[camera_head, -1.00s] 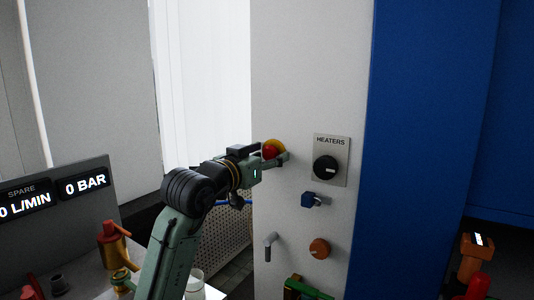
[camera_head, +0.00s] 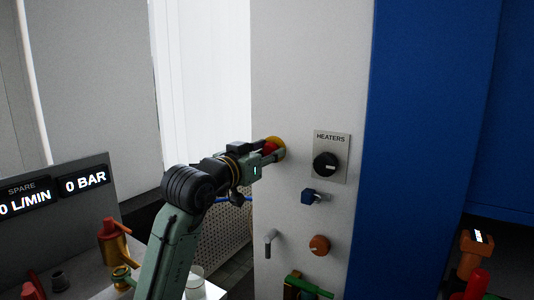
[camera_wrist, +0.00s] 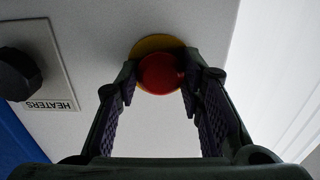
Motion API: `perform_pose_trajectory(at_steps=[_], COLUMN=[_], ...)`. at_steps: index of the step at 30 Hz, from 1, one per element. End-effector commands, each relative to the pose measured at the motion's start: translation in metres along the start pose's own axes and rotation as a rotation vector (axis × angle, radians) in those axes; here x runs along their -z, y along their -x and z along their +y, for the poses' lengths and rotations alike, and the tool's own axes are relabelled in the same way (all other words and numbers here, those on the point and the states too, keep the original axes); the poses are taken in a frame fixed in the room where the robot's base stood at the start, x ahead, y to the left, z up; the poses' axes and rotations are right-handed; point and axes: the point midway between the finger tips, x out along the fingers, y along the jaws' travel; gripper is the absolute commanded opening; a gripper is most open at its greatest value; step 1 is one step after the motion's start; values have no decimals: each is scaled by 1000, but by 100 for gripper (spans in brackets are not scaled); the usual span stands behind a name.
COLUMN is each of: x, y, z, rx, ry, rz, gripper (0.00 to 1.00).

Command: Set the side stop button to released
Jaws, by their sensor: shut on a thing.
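The side stop button is a red mushroom head on a yellow round plate, on the upper left of the grey panel. Its red head (camera_wrist: 161,73) and yellow plate (camera_wrist: 157,43) show clearly in the wrist view. In the head view the red head (camera_head: 270,148) is partly hidden by my gripper, with the yellow plate (camera_head: 280,146) behind it. My gripper (camera_head: 272,151) reaches the button from the left. In the wrist view my gripper's fingertips (camera_wrist: 160,75) sit on both sides of the red head and are shut on it.
The HEATERS plate with its black knob (camera_head: 325,165) is right of the button. Below are a blue switch (camera_head: 312,197), an orange knob (camera_head: 319,246) and a grey lever (camera_head: 269,243). A gauge panel (camera_head: 60,200) stands at left.

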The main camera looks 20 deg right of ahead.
Motion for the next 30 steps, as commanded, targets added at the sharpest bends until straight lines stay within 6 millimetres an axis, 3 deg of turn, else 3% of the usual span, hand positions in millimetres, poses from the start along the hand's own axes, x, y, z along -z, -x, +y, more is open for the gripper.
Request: perform_pose_trajectory(at_steps=[10, 15, 21, 22, 30], x=[0, 0, -1, -1, 0], y=[1, 14, 15, 15, 15], z=[0, 0, 0, 0, 0], rx=[1, 1, 1, 0, 0], ry=[0, 0, 0, 0, 0], rz=[1, 1, -2, -2, -1], gripper=[0, 0, 0, 35, 53])
